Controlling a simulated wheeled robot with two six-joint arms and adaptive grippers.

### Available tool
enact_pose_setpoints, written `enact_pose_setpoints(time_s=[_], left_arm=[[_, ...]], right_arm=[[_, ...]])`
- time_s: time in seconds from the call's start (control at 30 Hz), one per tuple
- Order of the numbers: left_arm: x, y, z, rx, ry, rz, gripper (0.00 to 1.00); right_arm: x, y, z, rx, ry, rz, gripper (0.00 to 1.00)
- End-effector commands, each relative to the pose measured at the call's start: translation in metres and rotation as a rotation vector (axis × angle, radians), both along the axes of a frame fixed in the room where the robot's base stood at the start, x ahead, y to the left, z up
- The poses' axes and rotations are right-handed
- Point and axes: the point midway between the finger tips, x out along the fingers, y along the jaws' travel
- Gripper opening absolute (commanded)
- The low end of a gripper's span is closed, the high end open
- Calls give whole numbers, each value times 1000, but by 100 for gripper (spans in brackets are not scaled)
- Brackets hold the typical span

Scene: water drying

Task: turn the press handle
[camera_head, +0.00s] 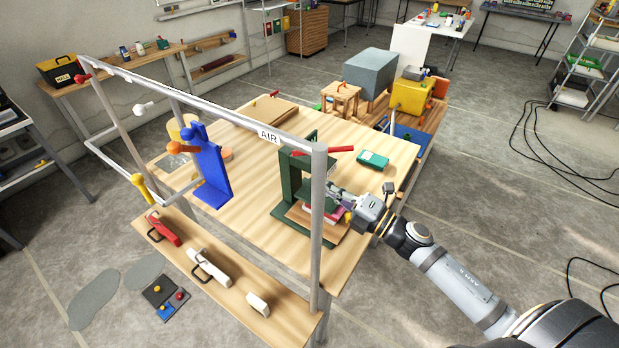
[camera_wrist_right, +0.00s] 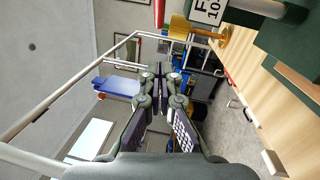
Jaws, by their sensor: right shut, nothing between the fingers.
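The green press (camera_head: 289,187) stands on the wooden workbench, with a red bar handle (camera_head: 333,150) at its top. Dark red and other flat pieces lie at its base. My right gripper (camera_head: 334,190) is beside the press, on its right, below the handle; a metal post partly hides the press. In the right wrist view my right gripper (camera_wrist_right: 160,71) has its fingertips together with nothing between them. Part of the green press (camera_wrist_right: 293,40) fills the upper right there, and a red bar (camera_wrist_right: 161,14), probably the handle, shows beyond the fingertips. My left gripper is not in view.
A grey metal frame with an AIR label (camera_head: 268,134) crosses in front of the bench (camera_head: 385,150). A blue stand (camera_head: 212,175) is left of the press, a green-teal box (camera_head: 372,160) behind it to the right. A lower shelf (camera_head: 285,312) holds clamps.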

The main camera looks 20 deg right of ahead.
Motion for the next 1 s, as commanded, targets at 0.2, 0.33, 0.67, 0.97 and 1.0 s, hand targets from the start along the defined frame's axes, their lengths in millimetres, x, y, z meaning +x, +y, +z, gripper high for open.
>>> enact_pose_setpoints(time_s=[0.2, 0.33, 0.67, 0.97, 1.0], left_arm=[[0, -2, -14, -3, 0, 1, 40], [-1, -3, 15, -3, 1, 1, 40], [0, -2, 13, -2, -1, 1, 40], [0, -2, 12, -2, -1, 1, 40], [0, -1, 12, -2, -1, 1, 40]], right_arm=[[17, 11, 3, 4, -2, -5, 0], [33, 20, 18, 11, -1, -10, 0], [72, 19, 16, 3, 2, -4, 0], [75, 18, 16, 3, 4, -4, 0], [75, 18, 16, 3, 4, -4, 0]])
